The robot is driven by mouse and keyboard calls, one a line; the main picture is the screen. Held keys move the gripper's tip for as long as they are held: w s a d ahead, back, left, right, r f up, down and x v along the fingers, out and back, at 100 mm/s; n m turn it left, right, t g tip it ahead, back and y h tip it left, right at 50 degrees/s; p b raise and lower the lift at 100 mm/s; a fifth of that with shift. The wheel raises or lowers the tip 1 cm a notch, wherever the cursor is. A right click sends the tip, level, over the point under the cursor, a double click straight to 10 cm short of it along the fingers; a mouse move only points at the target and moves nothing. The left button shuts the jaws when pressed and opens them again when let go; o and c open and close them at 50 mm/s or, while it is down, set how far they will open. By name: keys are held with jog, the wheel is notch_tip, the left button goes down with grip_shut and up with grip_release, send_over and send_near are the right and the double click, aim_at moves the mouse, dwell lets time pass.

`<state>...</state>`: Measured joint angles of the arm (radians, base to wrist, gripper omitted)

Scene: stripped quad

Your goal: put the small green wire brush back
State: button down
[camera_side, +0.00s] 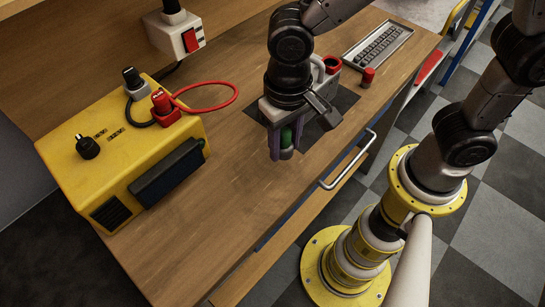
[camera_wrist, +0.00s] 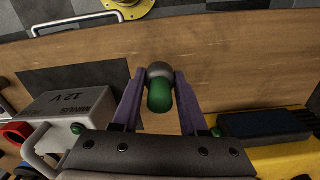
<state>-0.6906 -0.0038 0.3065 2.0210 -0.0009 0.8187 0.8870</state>
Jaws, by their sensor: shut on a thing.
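My gripper (camera_side: 285,147) is over the wooden bench, in the middle of the side view, with its purple fingers pointing down. It is shut on the small green wire brush (camera_side: 287,136). In the wrist view the brush (camera_wrist: 159,97) sits between the two fingers (camera_wrist: 160,78), showing a rounded green body and a grey end. The grey end points down in the side view and looks a little above the wood; the exact gap cannot be told. Its bristles cannot be made out. No brush holder can be made out.
A grey 12 V battery (camera_wrist: 72,113) stands on a dark mat (camera_side: 340,101), close to my gripper. A red cap (camera_side: 367,77) and a grey slotted tray (camera_side: 378,46) lie beyond. A yellow box (camera_side: 120,160) with plugs and a red cable (camera_side: 234,87) is left. Bare wood (camera_side: 200,220) lies in front.

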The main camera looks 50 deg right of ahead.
aim_at(272, 170)
jog(key=shift+w+a+f, duration=0.3)
jog(key=shift+w+f, duration=0.05)
jog(key=shift+f, duration=0.2)
jog(key=shift+w+a+f, duration=0.3)
jog(key=shift+w+f, duration=0.05)
jog(key=shift+f, duration=0.2)
jog(key=shift+w+a+f, duration=0.1)
jog(key=shift+f, duration=0.8)
jog(key=shift+w+a+f, duration=0.1)
jog(key=shift+f, duration=0.75)
jog(key=shift+d, duration=0.1)
jog(key=shift+c, duration=2.2)
grip_release()
jog(key=shift+f, duration=0.15)
notch_tip(272, 170, up, 11)
jog(key=s+d+r+t+y, duration=0.1)
jog(key=d+r, duration=0.2)
jog(key=d, duration=0.3)
jog(key=s+d+r+t, duration=0.1)
jog(key=d+r, duration=0.3)
jog(key=d, duration=0.2)
jog(key=s+d+n+t+h, duration=0.1)
jog(key=s+d+n+t, duration=0.1)
jog(key=s+d, duration=0.5)
jog(key=shift+s+d+f+t, duration=0.15)
jog(key=shift+s+d+t, duration=0.1)
jog(key=shift+d+t, duration=0.75)
